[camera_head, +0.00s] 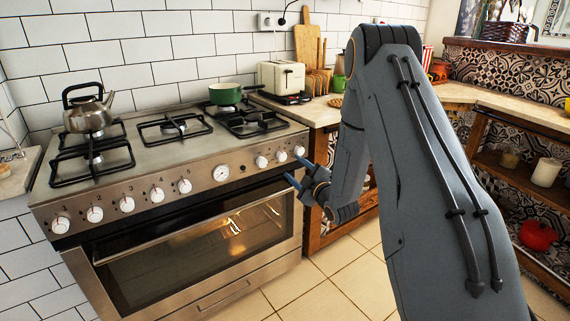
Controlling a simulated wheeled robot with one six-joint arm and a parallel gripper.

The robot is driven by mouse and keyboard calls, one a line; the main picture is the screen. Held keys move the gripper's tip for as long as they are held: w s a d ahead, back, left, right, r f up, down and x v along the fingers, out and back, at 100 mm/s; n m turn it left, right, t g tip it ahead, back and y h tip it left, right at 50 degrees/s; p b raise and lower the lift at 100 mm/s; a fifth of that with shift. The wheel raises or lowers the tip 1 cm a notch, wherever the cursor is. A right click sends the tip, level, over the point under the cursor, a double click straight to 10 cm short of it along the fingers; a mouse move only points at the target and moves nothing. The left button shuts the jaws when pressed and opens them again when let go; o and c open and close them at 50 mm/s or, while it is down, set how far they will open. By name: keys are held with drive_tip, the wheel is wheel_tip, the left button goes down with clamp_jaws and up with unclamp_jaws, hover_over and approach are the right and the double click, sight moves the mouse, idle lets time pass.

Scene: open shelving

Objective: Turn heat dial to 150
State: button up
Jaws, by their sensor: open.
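A steel stove has a front panel (140,200) with a row of white knobs. Several knobs, one of them here (157,195), are left of a round white gauge (221,173). Three more stand to its right: one near the gauge (261,162), a middle one (281,156) and one at the right end (299,151). Their markings are too small to read, so I cannot tell which is the heat dial. My gripper (297,171) is open and empty, its fingers pointing left just in front of the panel's right end. I cannot tell whether it touches a knob.
The oven door (200,250) is closed below the panel. A kettle (88,112) and a green pot (225,94) stand on the burners. A toaster (281,79) is on the counter behind. My arm covers much of the right side. The tiled floor (330,285) in front is clear.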

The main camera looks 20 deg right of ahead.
sight(283, 158)
drive_tip(key=shift+w+a, duration=0.25)
drive_tip(key=shift+w, duration=1.05)
drive_tip(key=shift+w+a, duration=0.3)
drive_tip(key=shift+w, duration=0.95)
drive_tip(key=shift+w+a, duration=0.25)
drive_tip(key=shift+w, duration=1.05)
drive_tip(key=c, duration=1.1)
drive_tip(key=shift+o, duration=0.2)
